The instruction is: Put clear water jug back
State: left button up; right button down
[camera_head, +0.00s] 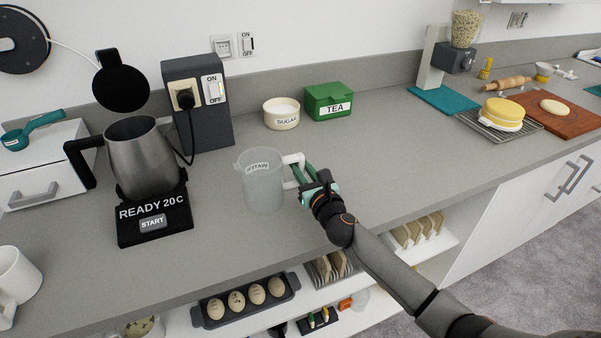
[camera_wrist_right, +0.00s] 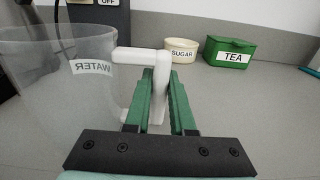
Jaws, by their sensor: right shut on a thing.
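The clear water jug (camera_head: 264,188) is upright on or just over the grey counter, with its white handle to the right and a mirrored "WATER" label on it. I cannot tell whether its base touches the counter. My right gripper (camera_head: 306,180) is shut on the jug's white handle. In the right wrist view the green fingers of the right gripper (camera_wrist_right: 160,100) lie either side of the handle, and the jug (camera_wrist_right: 75,85) stands to the left. The jug looks empty. My left gripper is not in view.
A steel kettle (camera_head: 144,160) with its lid open stands on a black base (camera_head: 153,222) left of the jug. A sugar bowl (camera_head: 281,116) and green tea box (camera_head: 328,103) stand behind it. Shelves with eggs (camera_head: 236,301) lie below the front edge.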

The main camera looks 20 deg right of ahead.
jog(key=shift+f, duration=0.15)
jog(key=shift+f, duration=0.15)
jog(key=c, duration=0.8)
grip_release()
jog(key=shift+o, duration=0.2)
jog(key=shift+r, duration=0.35)
jog(key=shift+s+f, duration=0.15)
jog(key=shift+s, duration=0.2)
jog(key=s, duration=1.1)
jog(key=shift+s+d+p, duration=0.2)
jog(key=shift+p, duration=0.2)
